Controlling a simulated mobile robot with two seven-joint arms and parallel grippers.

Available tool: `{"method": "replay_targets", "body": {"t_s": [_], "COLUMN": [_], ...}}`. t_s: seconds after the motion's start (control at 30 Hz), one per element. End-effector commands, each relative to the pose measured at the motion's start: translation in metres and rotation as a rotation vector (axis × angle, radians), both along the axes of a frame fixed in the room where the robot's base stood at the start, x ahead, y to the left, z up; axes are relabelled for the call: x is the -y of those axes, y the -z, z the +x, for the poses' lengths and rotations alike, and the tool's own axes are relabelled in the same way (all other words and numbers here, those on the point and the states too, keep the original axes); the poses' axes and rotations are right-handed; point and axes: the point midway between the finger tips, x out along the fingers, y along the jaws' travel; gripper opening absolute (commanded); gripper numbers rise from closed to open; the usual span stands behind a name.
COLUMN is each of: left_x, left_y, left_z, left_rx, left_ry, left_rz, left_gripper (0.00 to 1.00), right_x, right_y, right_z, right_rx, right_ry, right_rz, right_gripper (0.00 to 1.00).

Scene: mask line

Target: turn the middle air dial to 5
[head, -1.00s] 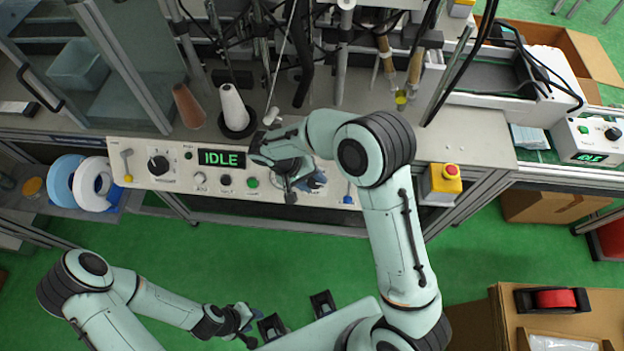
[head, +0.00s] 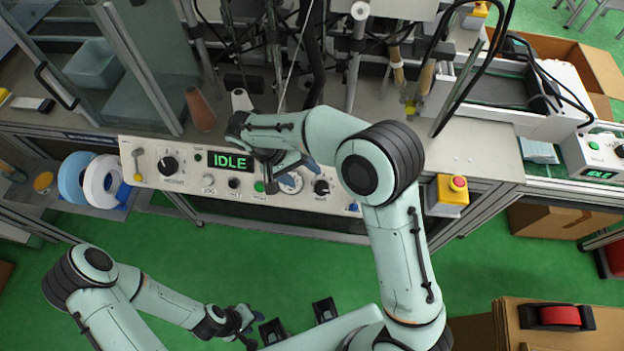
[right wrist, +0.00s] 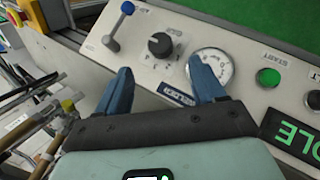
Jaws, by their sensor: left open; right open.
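The control panel (head: 210,203) runs along the front of the bench. A black dial (head: 321,187) with a printed scale sits right of a round white gauge (head: 291,184); the dial (right wrist: 160,45) and gauge (right wrist: 222,62) also show in the right wrist view. Another black dial (head: 168,164) is near the panel's left end. I cannot read which is the middle air dial. My right gripper (head: 300,171) is open and empty over the panel near the gauge. In the right wrist view its blue fingers (right wrist: 163,86) stand apart, one overlapping the gauge. My left gripper (head: 256,328) is open, low over the floor.
A display (head: 230,162) reads IDLE, with a green button (head: 259,187) below it. A yellow lever (head: 138,165) and a blue lever (right wrist: 118,27) stand on the panel. A yellow box with a red button (head: 458,183) is to the right.

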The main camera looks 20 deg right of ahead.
Motion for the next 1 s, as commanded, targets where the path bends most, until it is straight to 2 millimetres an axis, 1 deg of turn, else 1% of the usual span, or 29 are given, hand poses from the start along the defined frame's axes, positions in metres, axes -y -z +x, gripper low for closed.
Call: {"method": "replay_targets", "body": {"t_s": [0.03,0.1,0.2,0.3,1.0], "left_x": [0.0,0.0,0.0,0.0,0.0], "left_y": [-0.002,-0.003,-0.004,-0.005,-0.005], "left_z": [0.001,0.002,0.003,0.003,0.003], "left_rx": [0.001,0.002,0.003,0.003,0.003], "left_ry": [0.0,0.0,0.0,0.0,0.0], "left_rz": [0.0,0.0,0.0,0.0,0.0], "left_gripper": [0.43,0.43,0.43,0.43,0.43], "right_x": [-0.005,-0.01,-0.015,-0.017,-0.018], "right_y": [-0.01,-0.019,-0.027,-0.032,-0.032], "right_z": [0.002,0.003,0.005,0.005,0.005], "right_rx": [0.003,0.002,0.001,0.0,-0.001], "right_ry": [0.0,-0.001,0.0,0.0,0.0], "right_rz": [0.001,0.0,0.0,0.0,0.0], "right_gripper": [0.69,0.69,0.69,0.69,0.69]}}
